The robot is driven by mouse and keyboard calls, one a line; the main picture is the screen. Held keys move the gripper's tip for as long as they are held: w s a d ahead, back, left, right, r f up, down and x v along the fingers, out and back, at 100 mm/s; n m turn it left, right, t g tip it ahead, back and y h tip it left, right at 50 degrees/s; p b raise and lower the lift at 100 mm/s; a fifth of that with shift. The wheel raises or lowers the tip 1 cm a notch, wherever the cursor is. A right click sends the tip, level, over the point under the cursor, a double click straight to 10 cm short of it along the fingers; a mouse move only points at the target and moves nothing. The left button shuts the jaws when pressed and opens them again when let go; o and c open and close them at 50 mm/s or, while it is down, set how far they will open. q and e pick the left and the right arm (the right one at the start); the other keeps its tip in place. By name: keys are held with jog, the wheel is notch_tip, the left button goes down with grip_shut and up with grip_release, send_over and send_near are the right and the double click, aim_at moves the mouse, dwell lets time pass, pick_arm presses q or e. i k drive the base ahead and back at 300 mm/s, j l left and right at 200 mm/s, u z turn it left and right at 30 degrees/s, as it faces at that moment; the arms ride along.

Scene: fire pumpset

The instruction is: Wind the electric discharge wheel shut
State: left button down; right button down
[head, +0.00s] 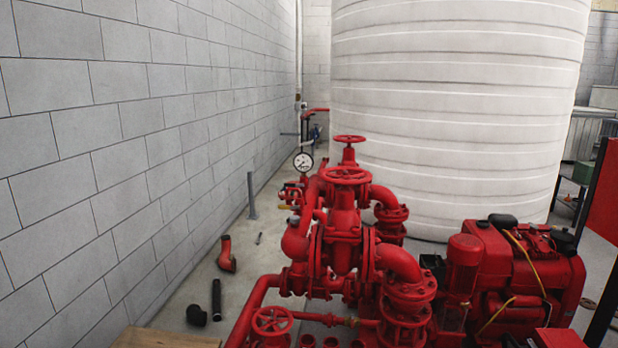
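A red fire pumpset fills the lower middle of the head view. It carries three red handwheels. One handwheel (346,175) lies flat on top of the central valve body (343,222). A smaller-looking handwheel (350,139) stands just behind and above it. A third handwheel (272,321) sits low at the front, near the bottom edge. I cannot tell which one is the electric discharge wheel, nor how far any is turned. Neither of my grippers is in view.
A red engine (500,265) stands at the right. A white ribbed tank (455,110) rises behind the pumpset. A block wall (110,130) runs along the left. A pressure gauge (303,162) stands beside the pipework. Loose red (227,255) and black (216,299) pipe pieces lie on the floor.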

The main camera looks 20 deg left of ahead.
aim_at(345, 176)
jog(key=i+j+u, duration=0.1)
jog(key=j, duration=0.25)
jog(key=j+u, duration=0.15)
jog(key=j, duration=0.15)
jog(key=i+j+u, duration=0.2)
jog(key=j, duration=0.4)
jog(key=i, duration=0.1)
